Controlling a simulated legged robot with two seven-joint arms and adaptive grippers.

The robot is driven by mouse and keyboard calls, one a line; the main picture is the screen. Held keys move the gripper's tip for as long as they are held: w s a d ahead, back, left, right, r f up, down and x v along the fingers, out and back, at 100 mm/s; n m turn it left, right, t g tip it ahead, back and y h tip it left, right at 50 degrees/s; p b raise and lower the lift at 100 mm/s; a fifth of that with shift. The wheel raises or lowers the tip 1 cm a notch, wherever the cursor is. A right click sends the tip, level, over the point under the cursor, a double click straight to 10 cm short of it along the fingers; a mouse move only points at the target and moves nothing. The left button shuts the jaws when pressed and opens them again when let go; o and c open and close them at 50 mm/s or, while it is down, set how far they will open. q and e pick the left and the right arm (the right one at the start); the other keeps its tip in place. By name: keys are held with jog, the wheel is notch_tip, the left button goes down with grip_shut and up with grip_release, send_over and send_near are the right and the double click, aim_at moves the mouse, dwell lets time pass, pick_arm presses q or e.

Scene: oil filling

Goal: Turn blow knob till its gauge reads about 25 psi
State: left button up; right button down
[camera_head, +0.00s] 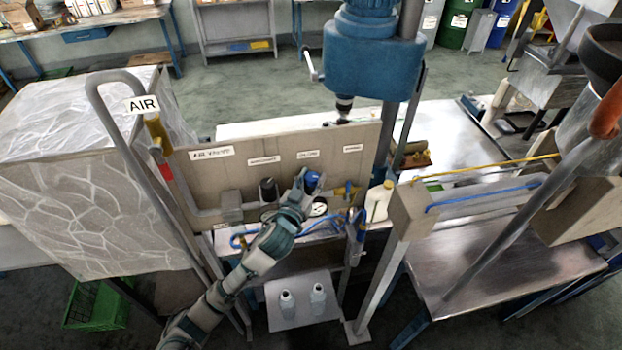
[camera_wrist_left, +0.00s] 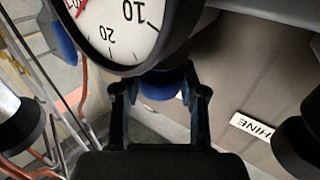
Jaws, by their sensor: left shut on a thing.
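The blue knob (camera_head: 313,179) is on the grey panel (camera_head: 345,150), under small white labels. My left gripper (camera_head: 302,186) reaches up to it from the lower left. In the left wrist view, the blue knob (camera_wrist_left: 160,82) sits between the two dark fingers of my left gripper (camera_wrist_left: 160,95), which are shut on it. A white-faced gauge (camera_wrist_left: 112,28) fills the top of that view, with 10 and 20 readable. The rest of its dial is cut off, and I cannot tell its reading. A round gauge (camera_head: 319,209) also shows in the head view, too small to read. My right gripper is not in view.
A dark knob (camera_head: 268,190) sits left of the blue one. A yellow valve (camera_head: 346,190) and blue hoses (camera_head: 300,232) are close by. Two white bottles (camera_head: 318,297) stand on a low shelf. A pipe marked AIR (camera_head: 100,90) rises at left.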

pick_arm(q)
jog(key=n+y+b, duration=0.1)
jog(key=y, duration=0.1)
jog(key=n+t+y+b, duration=0.1)
jog(key=n+y, duration=0.1)
jog(key=shift+d+f+y, duration=0.15)
jog(key=shift+f+y, duration=0.05)
jog(key=shift+y, duration=0.2)
jog(key=shift+n+y+b, duration=1.1)
jog(key=shift+n+y, duration=0.2)
jog(key=shift+y, duration=0.6)
jog(key=shift+r, duration=0.1)
jog(key=o, duration=0.9)
jog(key=shift+o, duration=1.3)
jog(key=shift+w, duration=0.25)
